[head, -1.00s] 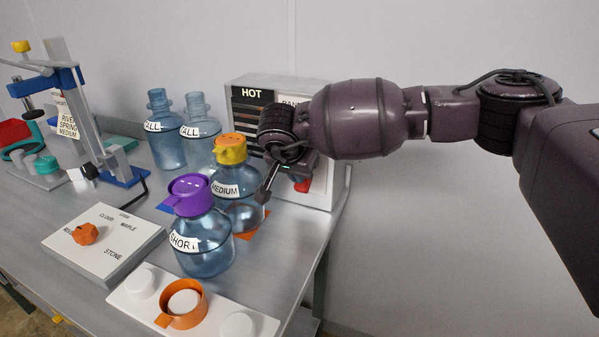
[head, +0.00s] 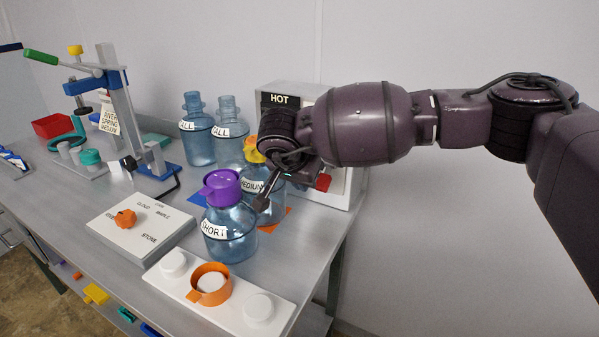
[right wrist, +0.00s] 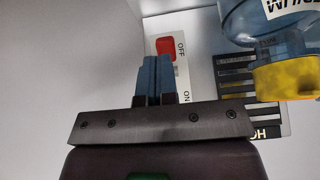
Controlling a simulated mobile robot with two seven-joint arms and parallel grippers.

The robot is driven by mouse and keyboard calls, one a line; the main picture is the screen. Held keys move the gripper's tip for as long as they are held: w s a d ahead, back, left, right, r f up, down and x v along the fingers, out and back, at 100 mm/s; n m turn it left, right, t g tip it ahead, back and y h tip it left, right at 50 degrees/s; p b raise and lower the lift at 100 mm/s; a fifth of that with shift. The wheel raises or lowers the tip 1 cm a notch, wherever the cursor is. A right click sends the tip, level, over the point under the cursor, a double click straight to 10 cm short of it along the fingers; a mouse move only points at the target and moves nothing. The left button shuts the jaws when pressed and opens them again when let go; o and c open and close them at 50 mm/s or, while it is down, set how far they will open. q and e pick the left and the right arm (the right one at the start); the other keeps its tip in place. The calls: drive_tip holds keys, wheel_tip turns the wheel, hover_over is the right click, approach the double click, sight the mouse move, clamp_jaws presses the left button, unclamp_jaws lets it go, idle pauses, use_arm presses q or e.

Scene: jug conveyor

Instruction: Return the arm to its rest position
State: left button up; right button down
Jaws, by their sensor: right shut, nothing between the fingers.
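My right arm comes in from the right in the head view, and its right gripper (head: 262,203) is at the medium jug, in front of the HOT machine. In the right wrist view the two blue fingers of the right gripper (right wrist: 153,62) are together with nothing between them. The medium jug with a yellow cap (right wrist: 288,78) is at the upper right there, apart from the fingers. In the head view this jug (head: 270,190) is partly hidden by the gripper. The left gripper is not in view.
A short jug with a purple cap (head: 228,220) stands beside the medium one. Two tall jugs (head: 198,140) stand behind. The HOT machine (head: 350,185) has a red switch (right wrist: 166,46). A dial panel (head: 140,228), an orange ring (head: 209,284) and a lever press (head: 130,125) are leftward.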

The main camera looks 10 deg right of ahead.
drive_tip(key=s+a+r+m+g+y, duration=0.2)
drive_tip(key=s+a+r+m+y, duration=0.25)
drive_tip(key=a, duration=0.55)
drive_tip(key=s+a+r+m+g+y, duration=0.2)
drive_tip(key=s+a+m+g+y, duration=0.1)
drive_tip(key=s+a+y, duration=0.45)
drive_tip(key=a+r+m+y, duration=0.4)
drive_tip(key=r+m+y, duration=0.4)
drive_tip(key=m+y, duration=0.45)
drive_tip(key=w+d+f+m+t+h, duration=0.25)
drive_tip(key=d+m+t, duration=0.35)
drive_tip(key=m, duration=0.4)
drive_tip(key=w+d+f+m+t+h, duration=0.1)
drive_tip(key=w+d+f+m+t, duration=0.2)
drive_tip(key=m+t, duration=0.65)
drive_tip(key=d+f+m+t+h, duration=0.2)
drive_tip(key=d+f+m+h, duration=0.7)
drive_tip(key=d+f+m, duration=0.5)
drive_tip(key=s+d+f+m+g+h, duration=0.2)
drive_tip(key=s+d+f+m+h, duration=0.55)
drive_tip(key=d+f, duration=0.6)
drive_tip(key=s+d+f+m+g, duration=0.1)
drive_tip(key=s+d+f+g, duration=0.1)
drive_tip(key=s+f, duration=0.5)
drive_tip(key=s+d+f+m+g+h, duration=0.1)
drive_tip(key=s+d+f+m+g, duration=0.1)
drive_tip(key=s+f, duration=0.5)
drive_tip(key=s+d, duration=0.1)
drive_tip(key=s, duration=0.4)
